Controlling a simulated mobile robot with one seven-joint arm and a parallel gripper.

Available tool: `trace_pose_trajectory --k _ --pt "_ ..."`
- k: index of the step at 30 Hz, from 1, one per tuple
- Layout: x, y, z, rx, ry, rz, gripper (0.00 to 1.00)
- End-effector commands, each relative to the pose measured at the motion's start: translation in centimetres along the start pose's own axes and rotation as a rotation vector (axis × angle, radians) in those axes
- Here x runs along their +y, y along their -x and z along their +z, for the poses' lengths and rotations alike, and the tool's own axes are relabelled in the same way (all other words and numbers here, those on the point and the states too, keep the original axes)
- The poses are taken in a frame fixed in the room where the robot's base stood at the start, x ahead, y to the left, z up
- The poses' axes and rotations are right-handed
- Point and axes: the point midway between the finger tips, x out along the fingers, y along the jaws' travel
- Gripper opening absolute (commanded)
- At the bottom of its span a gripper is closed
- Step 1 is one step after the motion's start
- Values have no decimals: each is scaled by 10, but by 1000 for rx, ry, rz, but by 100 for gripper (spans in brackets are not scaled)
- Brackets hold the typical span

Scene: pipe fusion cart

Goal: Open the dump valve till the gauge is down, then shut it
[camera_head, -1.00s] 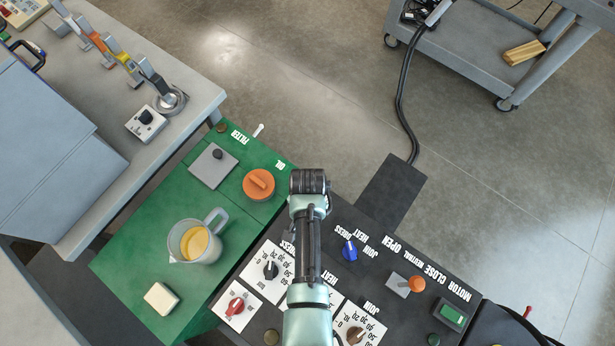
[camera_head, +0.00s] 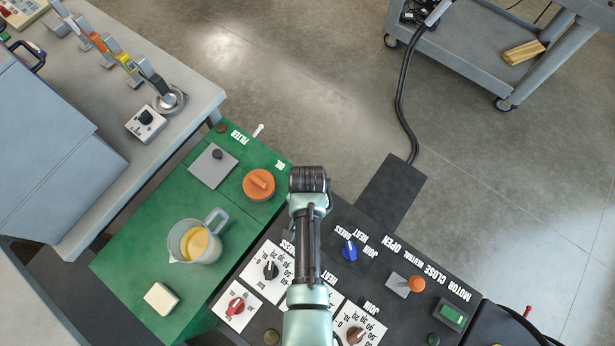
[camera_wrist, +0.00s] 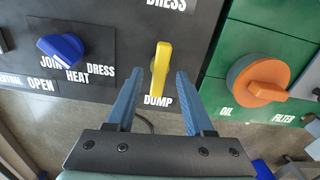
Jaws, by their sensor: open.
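The dump valve shows in the wrist view as a yellow lever handle (camera_wrist: 161,68) on the dark panel, standing upright in the picture above the DUMP label. My gripper (camera_wrist: 159,75) is open. Its two blue fingers appear on either side of the lever's lower part, with a visible gap on each side. I cannot tell how deep the fingers reach around it. In the head view my arm hides the lever and the fingers. I cannot make out a pressure gauge in either view.
A blue selector knob (camera_wrist: 60,48) lies left of the lever and an orange oil cap (camera_wrist: 258,80) right, on the green tank. A jug (camera_head: 196,240) and pale block (camera_head: 161,298) stand on the tank. An orange-tipped lever (camera_head: 415,284) sits on the panel's right.

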Motion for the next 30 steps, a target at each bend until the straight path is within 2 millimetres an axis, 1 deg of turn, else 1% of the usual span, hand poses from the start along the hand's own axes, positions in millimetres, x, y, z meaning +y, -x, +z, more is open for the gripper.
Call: trace_pose_trajectory --k 5,12,18,23,30 --pt "0 31 -1 4 1 -2 52" --pt "0 79 -1 4 1 -2 52" --pt "0 109 -1 4 1 -2 52" --pt "0 118 0 2 0 -1 52" --pt "0 119 0 1 0 0 52"
